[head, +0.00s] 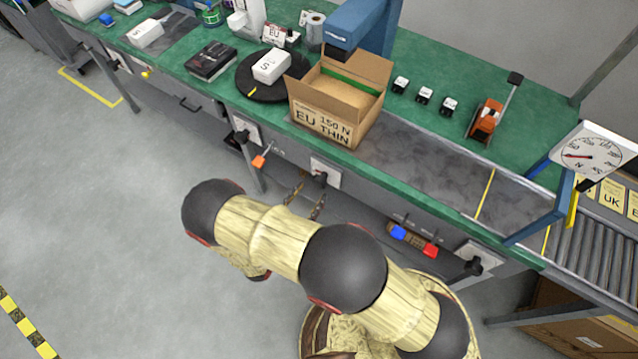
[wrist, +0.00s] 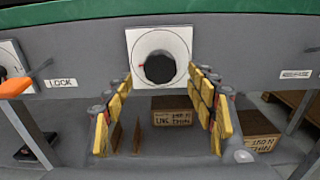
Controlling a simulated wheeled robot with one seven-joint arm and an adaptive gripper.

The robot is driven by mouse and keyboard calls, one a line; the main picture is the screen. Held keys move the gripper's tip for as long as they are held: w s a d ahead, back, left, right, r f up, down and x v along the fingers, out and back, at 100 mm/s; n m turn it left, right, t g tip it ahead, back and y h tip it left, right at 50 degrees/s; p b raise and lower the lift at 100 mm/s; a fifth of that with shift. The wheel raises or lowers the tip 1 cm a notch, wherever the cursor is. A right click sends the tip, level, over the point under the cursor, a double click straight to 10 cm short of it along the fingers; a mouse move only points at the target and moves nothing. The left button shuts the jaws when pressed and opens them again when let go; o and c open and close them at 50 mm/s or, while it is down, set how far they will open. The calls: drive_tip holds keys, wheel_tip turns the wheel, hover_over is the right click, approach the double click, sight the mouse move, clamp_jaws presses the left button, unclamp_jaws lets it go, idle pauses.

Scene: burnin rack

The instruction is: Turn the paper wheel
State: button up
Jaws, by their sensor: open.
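A round black knob (wrist: 159,68) sits on a white square plate (wrist: 137,40) on the bench's grey front panel, straight ahead in the wrist view. The plate has a thin dial circle and a small red mark at left. I read no name on it, so I cannot tell whether it is the paper wheel. The knob also shows in the head view (head: 321,178). My gripper (wrist: 160,88) is open and empty, its yellow-padded fingers left and right of the knob and pointing toward it. They show small in the head view (head: 304,199). I see no contact.
Other knobs on white plates sit left (head: 242,136) and right (head: 472,267). An orange lever (wrist: 14,88) is beside a LOCK label. Blue (head: 398,232) and red (head: 430,250) controls are right. An open carton (head: 322,122) stands on the green bench above. Floor at left is clear.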

sight(317, 185)
drive_tip(key=shift+b+x, duration=0.6)
drive_tip(key=shift+x, duration=2.2)
drive_tip(key=shift+c, duration=1.2)
drive_tip(key=c, duration=0.9)
